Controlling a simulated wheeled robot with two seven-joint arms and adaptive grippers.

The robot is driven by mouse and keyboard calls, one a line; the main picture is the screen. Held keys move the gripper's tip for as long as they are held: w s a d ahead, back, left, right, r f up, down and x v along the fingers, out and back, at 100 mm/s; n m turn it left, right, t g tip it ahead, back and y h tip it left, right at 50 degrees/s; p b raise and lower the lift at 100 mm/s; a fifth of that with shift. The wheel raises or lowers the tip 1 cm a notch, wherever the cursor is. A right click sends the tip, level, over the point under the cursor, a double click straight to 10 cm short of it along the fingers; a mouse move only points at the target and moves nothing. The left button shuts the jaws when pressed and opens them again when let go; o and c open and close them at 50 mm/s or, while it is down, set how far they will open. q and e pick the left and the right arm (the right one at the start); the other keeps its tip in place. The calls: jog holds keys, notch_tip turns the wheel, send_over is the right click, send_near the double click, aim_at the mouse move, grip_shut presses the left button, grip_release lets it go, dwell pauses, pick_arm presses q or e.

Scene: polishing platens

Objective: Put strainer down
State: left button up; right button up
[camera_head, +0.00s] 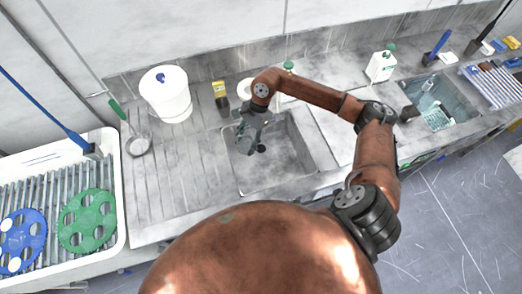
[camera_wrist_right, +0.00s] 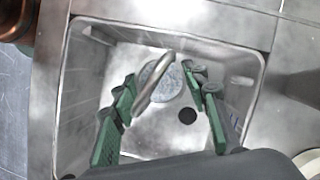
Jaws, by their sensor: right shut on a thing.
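My right gripper (camera_head: 251,142) reaches over the grey sink basin (camera_head: 297,150) in the head view. In the right wrist view its green-padded fingers (camera_wrist_right: 160,76) stand apart on either side of a thin silvery piece (camera_wrist_right: 153,85), seen nearly edge-on and tilted; they are shut on it, and it appears to be the strainer. A pale round patch (camera_wrist_right: 168,84) shows behind it. The dark drain hole (camera_wrist_right: 187,116) shows in the basin floor below. In the head view the held piece is too small and hidden to make out. My left gripper is in neither view.
A white bucket (camera_head: 168,98), a yellow-and-black bottle (camera_head: 220,98) and a green-handled round scoop (camera_head: 139,146) are left of the basin. A white bottle (camera_head: 381,66) stands right of it. A white tray (camera_head: 112,185) holds blue and green discs. The ribbed drainboard's front is clear.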

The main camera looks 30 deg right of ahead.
jog(key=w+d+f+m+t+h+b, duration=0.1)
jog(key=w+d+f+m+t+b, duration=0.15)
jog(key=d+f+m, duration=0.35)
jog(key=w+d+f+m+t+h+b, duration=0.1)
jog(key=w+d+m+t, duration=0.2)
jog(key=m, duration=0.5)
jog(key=shift+g, duration=0.25)
jog(key=f, duration=0.6)
jog(key=s+d+f+b, duration=0.1)
jog(key=f, duration=0.3)
jog(key=shift+s, duration=0.1)
jog(key=shift+a, duration=0.1)
jog(key=o, duration=0.8)
jog(key=shift+f, duration=0.15)
jog(key=o, duration=0.4)
jog(key=shift+o, duration=0.2)
